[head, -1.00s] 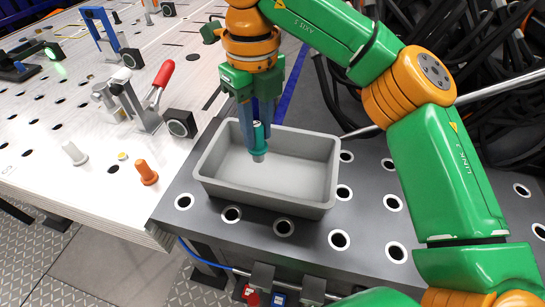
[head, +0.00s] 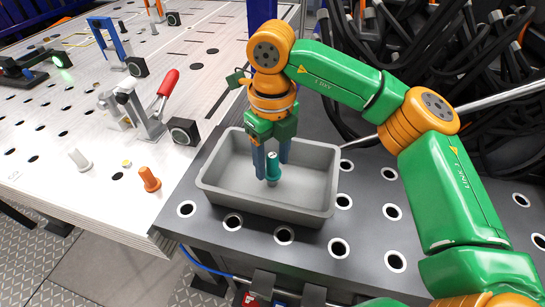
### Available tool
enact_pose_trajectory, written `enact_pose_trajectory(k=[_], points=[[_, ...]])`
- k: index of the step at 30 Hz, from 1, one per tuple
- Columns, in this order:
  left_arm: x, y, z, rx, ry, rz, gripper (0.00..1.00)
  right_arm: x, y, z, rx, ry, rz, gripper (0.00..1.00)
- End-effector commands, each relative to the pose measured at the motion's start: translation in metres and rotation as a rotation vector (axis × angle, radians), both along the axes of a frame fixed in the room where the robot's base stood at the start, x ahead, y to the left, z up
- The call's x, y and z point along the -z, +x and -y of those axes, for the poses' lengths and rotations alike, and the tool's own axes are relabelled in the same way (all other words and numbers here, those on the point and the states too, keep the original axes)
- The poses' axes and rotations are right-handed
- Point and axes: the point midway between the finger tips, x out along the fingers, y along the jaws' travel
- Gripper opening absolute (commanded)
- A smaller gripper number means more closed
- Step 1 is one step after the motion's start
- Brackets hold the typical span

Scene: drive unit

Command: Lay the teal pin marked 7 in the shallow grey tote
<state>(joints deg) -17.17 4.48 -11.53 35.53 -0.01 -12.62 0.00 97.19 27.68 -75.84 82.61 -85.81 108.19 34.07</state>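The teal pin (head: 273,168) stands upright inside the shallow grey tote (head: 265,205), near the middle of its floor. My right gripper (head: 272,168) reaches down into the tote from above. Its two blue-grey fingers are spread on either side of the pin, with a gap showing beside it, so it looks open. My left gripper is not in view.
The tote rests on a dark grey table with ringed holes. On the pale perforated table at left are an orange pin (head: 149,178), a whitish pin (head: 80,159) and a red-handled toggle clamp (head: 167,84). Black cables (head: 440,50) hang behind.

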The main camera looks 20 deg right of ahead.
Motion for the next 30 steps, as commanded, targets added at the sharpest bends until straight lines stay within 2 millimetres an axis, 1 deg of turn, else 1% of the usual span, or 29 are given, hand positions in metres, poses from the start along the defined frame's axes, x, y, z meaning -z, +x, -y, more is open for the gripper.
enact_pose_trajectory(k=[4,5,8,11,12,15,19,21,23,30], points=[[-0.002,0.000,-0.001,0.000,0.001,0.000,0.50,-0.002,0.000,0.000,0.000,0.000,0.000,0.59],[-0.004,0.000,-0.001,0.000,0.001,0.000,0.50,-0.005,0.000,0.000,0.000,0.000,0.000,0.59],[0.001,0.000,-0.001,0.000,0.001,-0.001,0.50,-0.015,0.001,0.000,0.002,0.001,0.004,0.59],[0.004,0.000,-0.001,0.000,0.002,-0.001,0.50,-0.041,0.001,-0.001,0.002,0.001,0.006,0.59],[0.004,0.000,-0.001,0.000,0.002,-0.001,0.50,-0.052,0.001,-0.001,0.002,0.001,0.006,0.59],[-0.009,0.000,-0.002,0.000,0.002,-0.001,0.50,-0.086,0.001,0.000,0.004,0.000,0.007,0.59],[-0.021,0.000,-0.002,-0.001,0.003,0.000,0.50,-0.114,0.000,-0.001,0.001,0.000,0.002,0.59],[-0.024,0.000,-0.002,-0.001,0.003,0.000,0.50,-0.121,0.000,0.000,0.002,-0.001,0.001,0.59],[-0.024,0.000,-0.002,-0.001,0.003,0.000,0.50,-0.124,0.000,0.000,0.001,0.000,0.000,0.59],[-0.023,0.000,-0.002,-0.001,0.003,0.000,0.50,-0.123,0.000,-0.001,0.000,0.001,0.000,0.59]])
